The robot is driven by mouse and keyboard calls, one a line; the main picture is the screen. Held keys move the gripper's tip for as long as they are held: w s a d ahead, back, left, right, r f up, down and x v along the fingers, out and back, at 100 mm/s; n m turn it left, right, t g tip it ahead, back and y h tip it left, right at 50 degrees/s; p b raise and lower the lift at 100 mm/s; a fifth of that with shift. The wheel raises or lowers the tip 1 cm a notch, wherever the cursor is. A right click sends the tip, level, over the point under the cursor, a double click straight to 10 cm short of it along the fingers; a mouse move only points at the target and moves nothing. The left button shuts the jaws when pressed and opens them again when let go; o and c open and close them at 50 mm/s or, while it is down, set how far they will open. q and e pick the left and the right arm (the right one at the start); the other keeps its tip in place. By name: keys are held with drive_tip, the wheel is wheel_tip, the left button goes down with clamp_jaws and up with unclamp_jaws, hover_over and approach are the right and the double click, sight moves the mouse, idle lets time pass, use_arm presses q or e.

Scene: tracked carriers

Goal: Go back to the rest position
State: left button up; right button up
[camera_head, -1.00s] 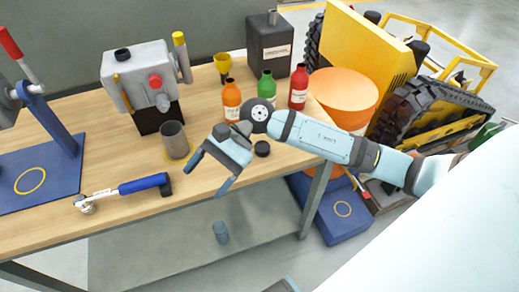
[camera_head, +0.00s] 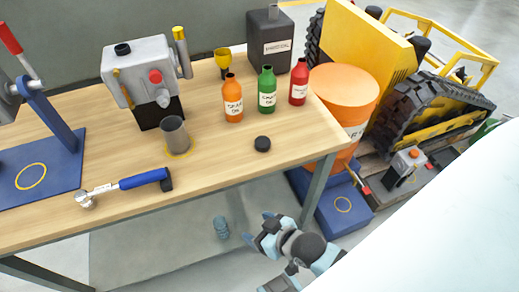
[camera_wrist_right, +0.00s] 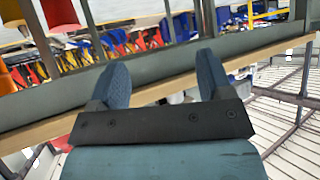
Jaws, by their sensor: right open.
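My right gripper (camera_head: 258,228) is low in front of the workbench (camera_head: 225,165), below the level of its top and over the lower shelf area. In the right wrist view its two dark blue fingers (camera_wrist_right: 162,82) stand apart with nothing held between them. A grey bench beam and wooden edge cross behind the fingers there. A small light-blue part of mine shows at the bottom edge of the head view, but I cannot make out a left gripper.
An orange drum (camera_head: 343,90) and a tracked carrier (camera_head: 430,110) stand right.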

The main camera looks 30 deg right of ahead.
use_arm(q)
wheel_tip(320, 180, up, 15)
drive_tip(key=s+a+p, duration=0.1)
drive_tip(key=p, duration=1.9)
drive_tip(key=shift+a+y, duration=0.2)
drive_tip(key=shift+y, duration=0.1)
use_arm(e)
wheel_tip(320, 180, up, 15)
drive_tip(key=s+d, duration=0.1)
drive_tip(key=shift+d+h, duration=0.2)
drive_tip(key=shift+h, duration=0.1)
use_arm(q)
drive_tip(key=shift+d+r, duration=0.1)
drive_tip(key=shift+r, duration=0.15)
use_arm(e)
drive_tip(key=shift+r, duration=0.4)
